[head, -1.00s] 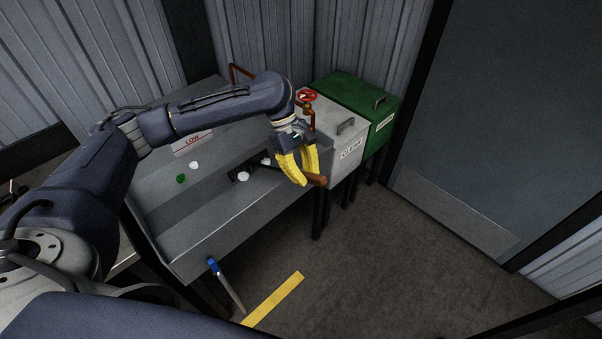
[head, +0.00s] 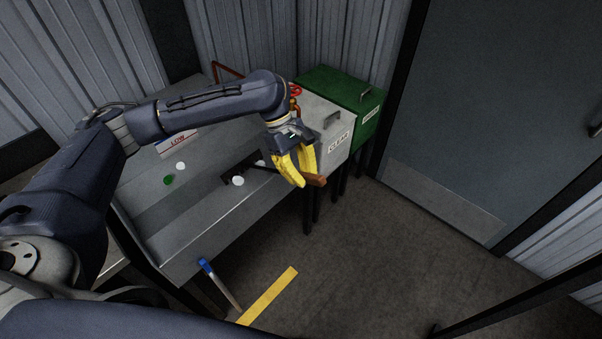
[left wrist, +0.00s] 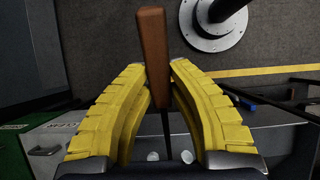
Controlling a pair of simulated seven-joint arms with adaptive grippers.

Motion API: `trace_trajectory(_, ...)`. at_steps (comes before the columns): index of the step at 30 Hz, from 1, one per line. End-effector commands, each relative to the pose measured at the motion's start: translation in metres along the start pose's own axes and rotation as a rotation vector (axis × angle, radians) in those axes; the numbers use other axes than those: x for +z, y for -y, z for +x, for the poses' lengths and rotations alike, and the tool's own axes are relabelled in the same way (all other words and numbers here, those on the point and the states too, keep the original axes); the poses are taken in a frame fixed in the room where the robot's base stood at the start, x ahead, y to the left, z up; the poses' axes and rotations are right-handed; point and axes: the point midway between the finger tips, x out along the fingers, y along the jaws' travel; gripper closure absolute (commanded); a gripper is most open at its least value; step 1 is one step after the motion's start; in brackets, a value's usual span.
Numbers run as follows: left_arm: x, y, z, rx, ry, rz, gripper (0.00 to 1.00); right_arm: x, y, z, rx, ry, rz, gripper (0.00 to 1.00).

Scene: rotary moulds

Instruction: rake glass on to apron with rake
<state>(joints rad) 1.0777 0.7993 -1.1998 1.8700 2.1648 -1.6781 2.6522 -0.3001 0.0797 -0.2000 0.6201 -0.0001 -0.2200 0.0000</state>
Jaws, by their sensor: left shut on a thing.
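My left gripper (head: 303,178) is shut on the brown wooden handle (head: 317,181) of the rake, at the right front of the grey metal table. The handle also shows between the yellow fingers in the left wrist view (left wrist: 153,45). The rake's dark head (head: 230,174) rests low over the table, partly hard to make out. A white glass piece (head: 238,181) lies just in front of the head, on the paler front strip, the apron (head: 215,215). Another white piece (head: 260,163) is beside the rake shaft. A white piece (head: 180,166) and a green piece (head: 168,180) lie farther left.
A grey bin marked CLEAR (head: 325,118) and a green bin (head: 345,88) stand right of the table. A blue-ended tool (head: 207,267) is at the front edge. Floor to the right is clear.

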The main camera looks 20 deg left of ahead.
Motion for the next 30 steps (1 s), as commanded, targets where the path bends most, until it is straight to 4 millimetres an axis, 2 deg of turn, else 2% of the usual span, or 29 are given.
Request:
trace_trajectory(14,0.001,-0.001,-0.003,0.002,-0.001,0.001,1.00,0.000,0.000,0.000,0.000,0.000,0.000,0.56)
trace_trajectory(30,0.015,-0.001,-0.044,0.003,-0.001,0.001,1.00,0.000,0.000,0.000,0.000,0.000,0.000,0.56)
